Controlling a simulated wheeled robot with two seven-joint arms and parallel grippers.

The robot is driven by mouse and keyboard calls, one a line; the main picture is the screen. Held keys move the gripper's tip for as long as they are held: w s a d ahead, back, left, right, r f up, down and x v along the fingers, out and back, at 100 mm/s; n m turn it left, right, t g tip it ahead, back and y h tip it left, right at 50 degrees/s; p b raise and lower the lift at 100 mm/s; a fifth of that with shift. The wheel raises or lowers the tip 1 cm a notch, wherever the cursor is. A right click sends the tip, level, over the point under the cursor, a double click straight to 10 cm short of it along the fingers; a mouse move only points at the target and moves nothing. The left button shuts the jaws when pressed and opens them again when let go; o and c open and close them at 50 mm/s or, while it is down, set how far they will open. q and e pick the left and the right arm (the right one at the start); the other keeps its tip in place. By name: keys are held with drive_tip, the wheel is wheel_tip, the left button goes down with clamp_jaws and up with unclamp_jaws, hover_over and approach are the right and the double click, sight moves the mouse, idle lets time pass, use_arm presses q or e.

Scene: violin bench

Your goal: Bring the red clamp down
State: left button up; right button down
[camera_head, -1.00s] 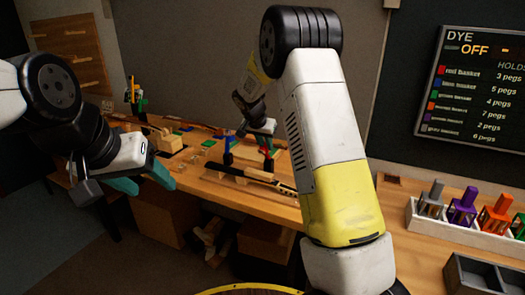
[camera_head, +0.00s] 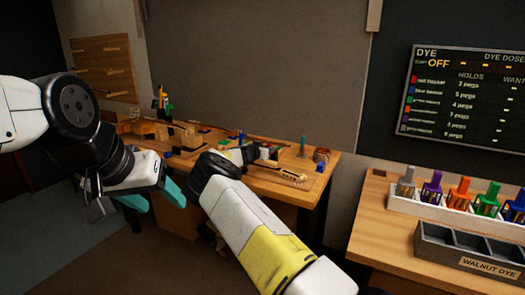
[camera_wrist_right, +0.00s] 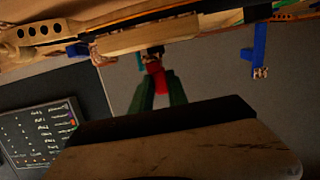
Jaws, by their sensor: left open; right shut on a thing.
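In the right wrist view, my right gripper (camera_wrist_right: 156,90) has its dark green fingers closed around a red piece, the red clamp (camera_wrist_right: 155,74). The clamp is close beneath a pale wooden part (camera_wrist_right: 145,40); whether they touch is unclear. In the head view, my right arm reaches over the far workbench, and its own wrist hides most of the gripper and clamp. My left gripper (camera_head: 152,200) is open and empty, with teal fingers, in front of the bench's left part.
A blue clamp (camera_wrist_right: 259,50) shows in the right wrist view. The far workbench (camera_head: 295,205) carries several small tools and wooden parts. At right, a white rack (camera_head: 440,213) holds coloured baskets beside a grey walnut dye tray (camera_head: 430,245). A dye board (camera_head: 465,100) hangs behind.

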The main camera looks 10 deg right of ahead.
drive_tip(key=shift+a+f+t, duration=0.25)
drive_tip(key=shift+f+t, duration=0.05)
drive_tip(key=shift+f, duration=0.15)
drive_tip(key=shift+s+h, duration=0.1)
drive_tip(key=shift+h, duration=0.2)
drive_tip(key=c, duration=1.3)
unclamp_jaws()
drive_tip(key=shift+f, duration=0.1)
drive_tip(key=shift+d, duration=0.1)
